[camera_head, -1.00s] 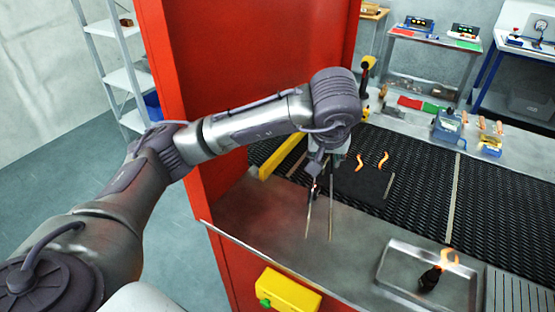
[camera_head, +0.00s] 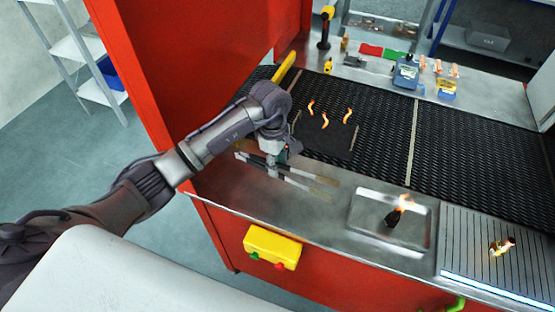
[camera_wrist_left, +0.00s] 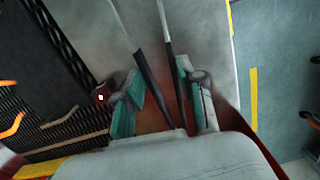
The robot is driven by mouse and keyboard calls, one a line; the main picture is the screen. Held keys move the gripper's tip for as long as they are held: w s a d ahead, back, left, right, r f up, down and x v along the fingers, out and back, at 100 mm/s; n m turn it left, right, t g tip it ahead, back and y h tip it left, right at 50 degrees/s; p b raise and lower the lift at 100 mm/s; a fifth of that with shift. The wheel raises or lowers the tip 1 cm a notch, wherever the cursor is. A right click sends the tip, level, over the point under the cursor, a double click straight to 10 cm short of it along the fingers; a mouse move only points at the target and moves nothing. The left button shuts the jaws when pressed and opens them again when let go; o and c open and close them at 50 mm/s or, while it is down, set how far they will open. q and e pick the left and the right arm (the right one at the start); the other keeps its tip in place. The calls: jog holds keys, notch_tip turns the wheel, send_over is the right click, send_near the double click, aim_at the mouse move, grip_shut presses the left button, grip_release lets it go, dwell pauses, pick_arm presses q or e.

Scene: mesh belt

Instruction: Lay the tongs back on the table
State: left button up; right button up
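The tongs (camera_head: 312,178) have two long light arms with dark handle parts. In the head view they lie nearly level, low over or on the grey metal table (camera_head: 225,195), near its front edge; I cannot tell whether they touch it. My left gripper (camera_head: 276,165) is around the handles from above. In the left wrist view the dark handles of the tongs (camera_wrist_left: 150,72) run between the teal fingers of my left gripper (camera_wrist_left: 166,90), with a finger close against each handle. My right gripper is out of view.
Right of the tongs is a metal tray (camera_head: 357,225) with a dark burning object (camera_head: 394,216). A black mesh belt (camera_head: 455,150) with several orange pieces (camera_head: 325,120) lies behind. A red wall (camera_head: 200,60) stands left. A yellow button box (camera_head: 272,246) juts from the front.

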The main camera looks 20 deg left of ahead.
pick_arm(q)
jog(key=shift+s+d+f+b, duration=0.15)
jog(key=shift+f+b, duration=0.3)
jog(key=shift+f, duration=0.5)
notch_tip(320, 180, down, 4)
jog(key=b, duration=0.2)
jog(key=shift+f+b, duration=0.2)
jog(key=shift+b, duration=0.2)
jog(key=shift+f+b, duration=0.6)
jog(key=shift+f, duration=0.05)
jog(key=o, duration=0.6)
jog(key=r, duration=0.8)
jog(key=a+r, duration=0.1)
jog(key=r, duration=0.3)
jog(key=shift+w+a, duration=0.1)
jog(key=shift+w, duration=0.1)
